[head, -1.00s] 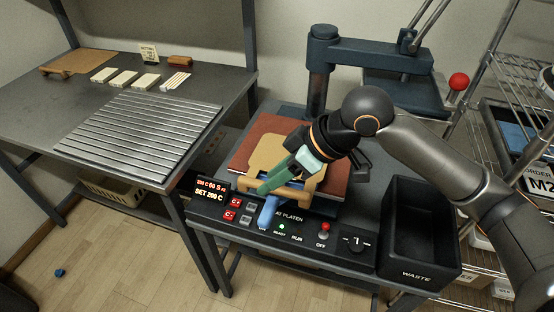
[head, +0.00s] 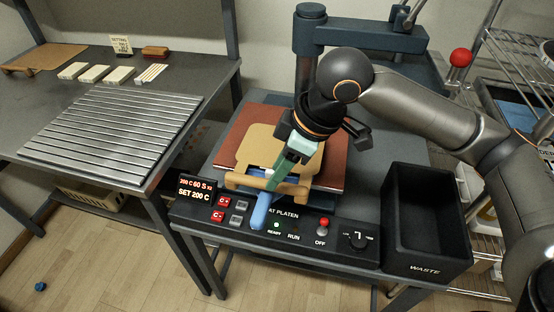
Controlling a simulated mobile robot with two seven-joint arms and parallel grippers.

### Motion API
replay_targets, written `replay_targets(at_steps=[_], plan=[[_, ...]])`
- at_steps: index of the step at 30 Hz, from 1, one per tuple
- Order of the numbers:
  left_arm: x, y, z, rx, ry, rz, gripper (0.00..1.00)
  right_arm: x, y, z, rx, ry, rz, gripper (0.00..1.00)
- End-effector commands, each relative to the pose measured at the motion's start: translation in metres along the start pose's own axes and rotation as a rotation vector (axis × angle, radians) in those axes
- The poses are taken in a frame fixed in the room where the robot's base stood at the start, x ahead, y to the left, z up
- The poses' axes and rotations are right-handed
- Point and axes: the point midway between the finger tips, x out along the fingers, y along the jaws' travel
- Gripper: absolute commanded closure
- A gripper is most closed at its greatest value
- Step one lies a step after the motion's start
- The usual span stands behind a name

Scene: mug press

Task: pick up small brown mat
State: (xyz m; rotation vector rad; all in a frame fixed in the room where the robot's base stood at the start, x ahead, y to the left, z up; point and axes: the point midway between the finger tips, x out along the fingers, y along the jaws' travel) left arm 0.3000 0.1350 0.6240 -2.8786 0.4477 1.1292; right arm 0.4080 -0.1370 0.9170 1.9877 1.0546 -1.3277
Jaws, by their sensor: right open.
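A small tan-brown mat (head: 258,143) lies on a larger reddish-brown pad (head: 334,165) on the press table. A tan bar (head: 245,182) runs along its front edge; whether it is part of the mat I cannot tell. My right gripper (head: 276,172) reaches down over the mat's front part, its green finger meeting the tan bar in the picture. It is open, and contact is not clear. A blue piece (head: 261,211) sticks out just below, in front of the bar. The gripper hides the mat's right part. My left gripper is not in view.
The press's control panel (head: 345,257) runs along the front edge. A black waste bin (head: 395,245) stands at the right. The press column (head: 308,60) rises behind. The left table holds a ribbed metal plate (head: 110,130), several small blocks (head: 95,74) and another brown board (head: 40,58).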

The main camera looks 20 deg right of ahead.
Motion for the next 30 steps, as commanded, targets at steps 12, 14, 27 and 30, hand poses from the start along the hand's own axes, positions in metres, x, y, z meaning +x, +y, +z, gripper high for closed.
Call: replay_targets(at_steps=[12,14,27,30], plan=[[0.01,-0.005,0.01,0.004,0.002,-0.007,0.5,0.05,0.002,-0.006,-0.001,0.0,-0.002,0.57],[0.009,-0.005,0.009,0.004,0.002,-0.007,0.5,0.052,0.003,-0.007,-0.002,0.0,-0.001,0.57],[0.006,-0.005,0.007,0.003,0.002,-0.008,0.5,0.051,0.003,-0.007,-0.001,0.0,0.0,0.57],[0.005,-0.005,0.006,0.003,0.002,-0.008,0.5,0.051,0.003,-0.006,0.0,0.0,0.0,0.57]])
